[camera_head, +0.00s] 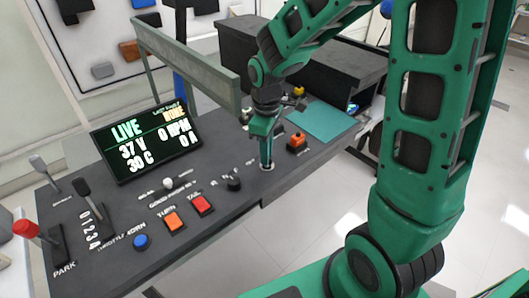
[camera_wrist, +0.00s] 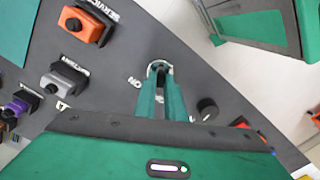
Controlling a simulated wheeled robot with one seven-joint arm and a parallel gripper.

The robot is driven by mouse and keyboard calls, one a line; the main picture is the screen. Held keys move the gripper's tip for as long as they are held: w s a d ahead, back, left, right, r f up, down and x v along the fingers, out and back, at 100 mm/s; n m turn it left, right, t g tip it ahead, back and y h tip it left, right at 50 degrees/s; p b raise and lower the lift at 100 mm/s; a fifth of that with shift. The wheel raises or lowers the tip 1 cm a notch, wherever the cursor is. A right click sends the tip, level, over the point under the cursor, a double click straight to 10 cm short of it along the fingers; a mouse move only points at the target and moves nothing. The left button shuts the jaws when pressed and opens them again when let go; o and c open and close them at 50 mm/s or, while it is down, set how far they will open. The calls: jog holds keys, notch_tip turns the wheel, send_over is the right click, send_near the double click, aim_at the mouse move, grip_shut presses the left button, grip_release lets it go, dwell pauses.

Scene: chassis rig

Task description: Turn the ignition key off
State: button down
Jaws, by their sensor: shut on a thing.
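My gripper (camera_head: 267,163) points down at the front right of the dark console, with its fingertips at the ignition switch. In the wrist view, the fingers (camera_wrist: 161,88) are shut on the ignition key (camera_wrist: 160,71), which is mostly hidden between them. The round metal ring of the ignition switch (camera_wrist: 153,66) shows around the fingertips, with an "ON" label beside it. The key's exact angle cannot be made out. The display (camera_head: 147,140) is lit and reads LIVE, 37 V, 0 RPM, 30 C and 0 A.
An orange switch (camera_wrist: 84,24) and a grey switch (camera_wrist: 64,80) stand left of the fingers in the wrist view. A black knob (camera_wrist: 207,108) is close on their right. A red-knobbed lever (camera_head: 26,229) rises at the console's left. A grey rail (camera_head: 190,62) stands behind the display.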

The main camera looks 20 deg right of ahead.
jog(key=shift+w, duration=0.1)
dwell(0.5)
jog(key=c, duration=1.8)
grip_release()
jog(key=shift+r, duration=0.1)
notch_tip(320, 180, up, 11)
jog(key=shift+f, duration=0.2)
jog(key=s+d+m, duration=0.5)
jog(key=s, duration=0.3)
jog(key=s+d+m, duration=0.5)
jog(key=s+d, duration=0.1)
jog(key=s, duration=0.2)
jog(key=s+d+m, duration=0.5)
jog(key=s+d, duration=0.1)
jog(key=s, duration=0.1)
jog(key=shift+s+d+f+m, duration=0.2)
jog(key=shift+s+f+m, duration=0.2)
